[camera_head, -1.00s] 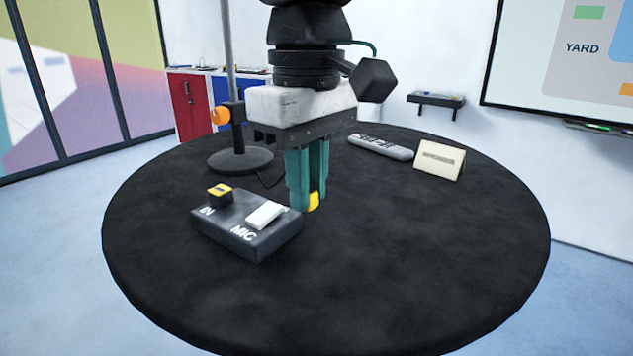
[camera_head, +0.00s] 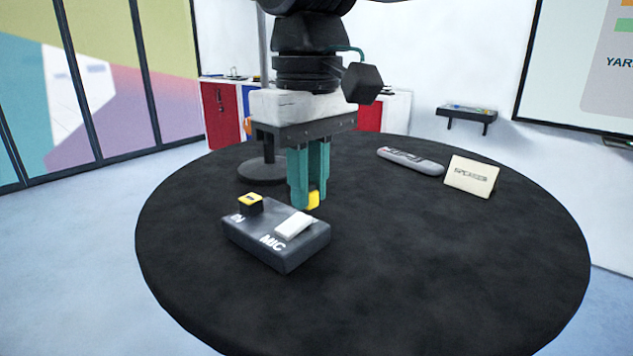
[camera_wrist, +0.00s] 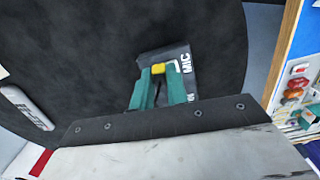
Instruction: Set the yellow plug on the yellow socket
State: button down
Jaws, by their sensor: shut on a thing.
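The yellow plug (camera_head: 314,199) is held between the fingertips of my gripper (camera_head: 308,195); the fingers hide most of it. In the wrist view the plug (camera_wrist: 158,69) shows as a small yellow piece at the green fingertips (camera_wrist: 159,75). The yellow socket (camera_head: 250,203) is a small yellow-topped block at the back left of a dark box (camera_head: 290,258) marked IN and MIC. In the head view my gripper appears to the right of the socket, behind the box's white switch. The plug's exact height above the box cannot be told.
The white switch (camera_head: 294,225) stands up from the box's right part. A lamp stand base (camera_head: 262,170) is behind my gripper. The round black table (camera_head: 430,270) is clear at front right.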

jog(key=r, duration=0.2)
send_over(251, 198)
jog(key=s, duration=0.2)
jog(key=shift+w+d+f, duration=0.1)
jog(key=shift+w+d, duration=0.05)
jog(key=shift+w, duration=0.05)
dwell(1.4)
jog(key=shift+w, duration=0.1)
dwell(0.5)
jog(key=shift+w, duration=0.7)
jog(key=shift+f, duration=1.8)
dwell(2.4)
